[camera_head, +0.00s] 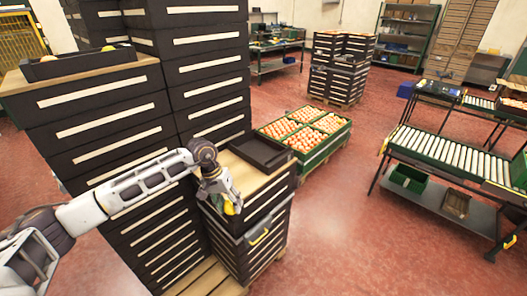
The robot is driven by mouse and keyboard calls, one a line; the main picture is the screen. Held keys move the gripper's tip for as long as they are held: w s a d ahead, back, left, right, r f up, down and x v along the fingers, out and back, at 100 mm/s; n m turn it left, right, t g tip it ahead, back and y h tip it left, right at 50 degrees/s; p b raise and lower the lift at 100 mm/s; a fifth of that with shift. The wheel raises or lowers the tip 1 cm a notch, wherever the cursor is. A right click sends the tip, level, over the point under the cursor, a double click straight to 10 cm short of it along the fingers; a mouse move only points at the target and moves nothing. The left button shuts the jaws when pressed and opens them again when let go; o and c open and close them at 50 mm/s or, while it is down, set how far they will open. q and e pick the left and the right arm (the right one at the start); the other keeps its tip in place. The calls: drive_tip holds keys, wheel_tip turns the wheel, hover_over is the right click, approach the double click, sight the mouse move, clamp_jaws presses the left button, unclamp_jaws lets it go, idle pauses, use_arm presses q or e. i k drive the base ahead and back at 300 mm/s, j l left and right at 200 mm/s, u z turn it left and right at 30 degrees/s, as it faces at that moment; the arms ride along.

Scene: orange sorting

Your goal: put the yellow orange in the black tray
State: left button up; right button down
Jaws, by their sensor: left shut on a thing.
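My left gripper (231,203) reaches in from the left and points down over the wooden top of a low stack of black drawers. It is shut on the yellow orange (229,209), which is small in view and partly hidden by the fingers. An empty black tray (257,151) lies on the same wooden top, just behind the gripper. The orange is in front of the tray, outside it. My right gripper is not in view.
Another black tray (80,64) with small roundish items sits on a higher stack at left. Tall black drawer stacks (205,70) stand behind my arm. Green crates of oranges (305,130) lie beyond the tray. A roller conveyor (450,150) stands at right; red floor between is clear.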

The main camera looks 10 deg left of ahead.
sight(246, 150)
drive_tip(key=i+l, duration=0.2)
drive_tip(key=i+l+u, duration=0.1)
drive_tip(key=l, duration=0.3)
drive_tip(key=i+l, duration=0.2)
drive_tip(key=l, duration=0.15)
drive_tip(key=i+l+u, duration=0.1)
drive_tip(key=i+l, duration=0.1)
drive_tip(key=l, duration=0.1)
